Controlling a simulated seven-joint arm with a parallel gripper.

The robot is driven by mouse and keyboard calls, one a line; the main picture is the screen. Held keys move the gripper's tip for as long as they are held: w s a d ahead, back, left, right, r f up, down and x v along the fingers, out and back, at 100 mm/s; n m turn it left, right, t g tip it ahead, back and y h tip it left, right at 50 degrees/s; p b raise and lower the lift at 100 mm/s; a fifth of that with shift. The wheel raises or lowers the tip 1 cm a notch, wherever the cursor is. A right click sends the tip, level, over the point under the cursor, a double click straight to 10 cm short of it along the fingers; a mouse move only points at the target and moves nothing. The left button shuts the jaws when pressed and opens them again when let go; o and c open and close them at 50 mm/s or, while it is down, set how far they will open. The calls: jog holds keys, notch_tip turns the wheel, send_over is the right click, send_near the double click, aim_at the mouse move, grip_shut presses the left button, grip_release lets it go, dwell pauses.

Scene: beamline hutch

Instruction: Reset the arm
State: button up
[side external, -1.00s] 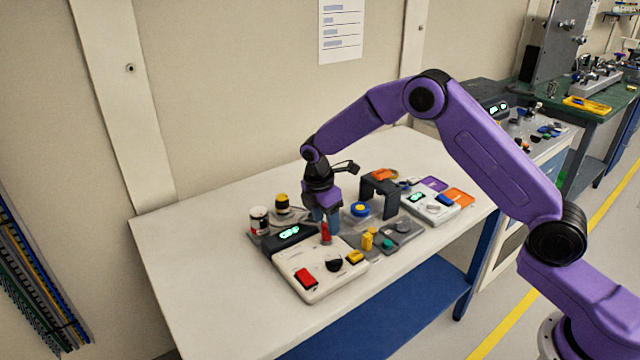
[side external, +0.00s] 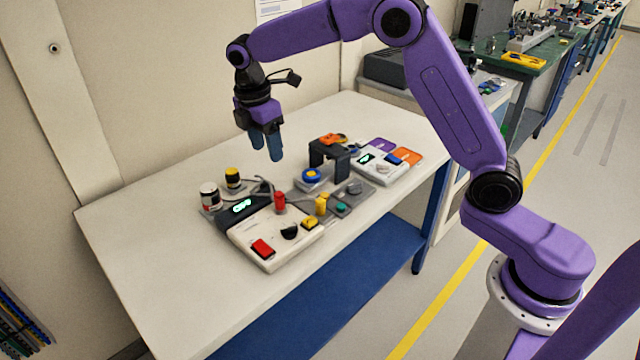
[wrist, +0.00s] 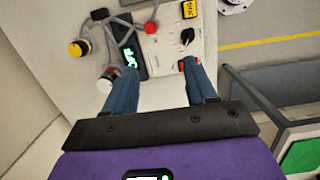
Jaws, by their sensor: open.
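My gripper (side external: 267,146) is raised above the back of the white table (side external: 140,225), its fingers pointing down and apart with nothing between them. The two blue fingers also show spread in the wrist view (wrist: 163,92). Below is a white control box (side external: 285,246) with a lit green display, a red rocker, a black knob and a yellow part. A red cylinder (side external: 279,202) stands at its back edge, clear of my gripper.
A white and red can (side external: 209,196) and a yellow-topped black cylinder (side external: 232,178) stand left of the box. A dark bridge-shaped block (side external: 329,155), a blue round button (side external: 312,177) and a second display box (side external: 380,165) lie to the right. The table's front left is bare.

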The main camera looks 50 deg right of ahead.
jog(key=s+r+m+y, duration=0.1)
jog(key=s+r+m, duration=0.15)
jog(key=s, duration=2.35)
jog(key=s+d+f+m, duration=0.1)
jog(key=s+d, duration=0.2)
jog(key=s, duration=0.3)
jog(key=s+d+f+m+y, duration=0.1)
jog(key=s+d+f, duration=0.1)
jog(key=s+d, duration=0.2)
jog(key=shift+s+m, duration=0.35)
jog(key=shift+s, duration=0.7)
